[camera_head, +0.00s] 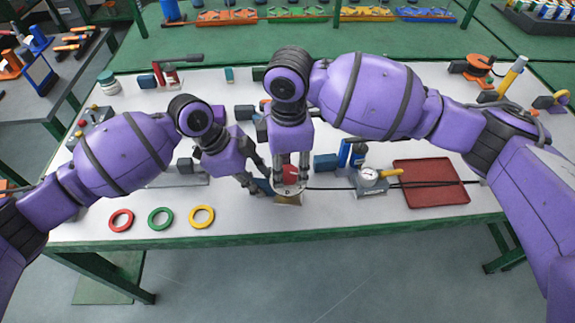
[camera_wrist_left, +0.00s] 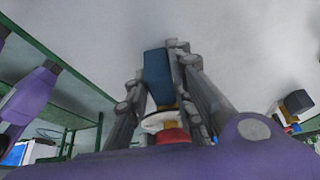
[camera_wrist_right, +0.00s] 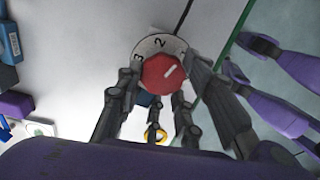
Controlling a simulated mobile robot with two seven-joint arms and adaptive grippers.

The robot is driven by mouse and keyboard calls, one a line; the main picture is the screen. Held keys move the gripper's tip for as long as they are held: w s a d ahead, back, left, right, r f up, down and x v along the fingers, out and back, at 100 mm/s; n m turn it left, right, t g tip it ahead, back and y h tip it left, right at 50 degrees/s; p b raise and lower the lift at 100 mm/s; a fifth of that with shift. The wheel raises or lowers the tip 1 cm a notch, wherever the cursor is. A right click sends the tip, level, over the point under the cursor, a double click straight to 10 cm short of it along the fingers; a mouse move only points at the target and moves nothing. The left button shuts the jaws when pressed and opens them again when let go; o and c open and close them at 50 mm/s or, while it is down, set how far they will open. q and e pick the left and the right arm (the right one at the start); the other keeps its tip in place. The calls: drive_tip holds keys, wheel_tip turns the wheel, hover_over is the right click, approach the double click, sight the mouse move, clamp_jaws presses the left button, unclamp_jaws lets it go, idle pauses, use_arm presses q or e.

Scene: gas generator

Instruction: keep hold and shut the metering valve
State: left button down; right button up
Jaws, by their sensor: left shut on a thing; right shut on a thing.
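The metering valve has a red knob (camera_head: 291,173) above a white numbered dial (camera_wrist_right: 150,44), near the table's front middle. My right gripper (camera_head: 290,177) comes from above and is shut on the knob. My left gripper (camera_head: 259,186) comes from the left and is shut on the valve's blue part (camera_wrist_left: 157,75). The dial and knob (camera_wrist_left: 172,135) sit beside that part in the left wrist view. The fingers partly hide the valve.
A pressure gauge (camera_head: 368,177) with a yellow handle stands to the right, before a red tray (camera_head: 430,182). A black hose (camera_head: 330,188) runs between valve and gauge. Red (camera_head: 121,220), green (camera_head: 160,218) and yellow (camera_head: 202,216) rings lie at the front left of the white table (camera_head: 240,222).

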sight(291, 172)
use_arm(q)
drive_tip(key=shift+s+d, duration=0.15)
use_arm(e)
drive_tip(key=m, duration=0.3)
drive_tip(key=shift+w+m, duration=0.15)
drive_tip(key=shift+m, duration=0.25)
drive_tip(key=shift+c, duration=0.2)
drive_tip(key=m, duration=0.3)
drive_tip(key=shift+d+m, duration=0.15)
drive_tip(key=shift+m, duration=0.15)
drive_tip(key=m, duration=0.4)
drive_tip(key=shift+d, duration=0.1)
drive_tip(key=shift+d+m, duration=0.1)
drive_tip(key=shift+m, duration=1.8)
use_arm(q)
drive_tip(key=shift+a, duration=0.2)
use_arm(e)
drive_tip(key=o, duration=1.1)
drive_tip(key=shift+s, duration=0.25)
wheel_tip(291, 172, up, 12)
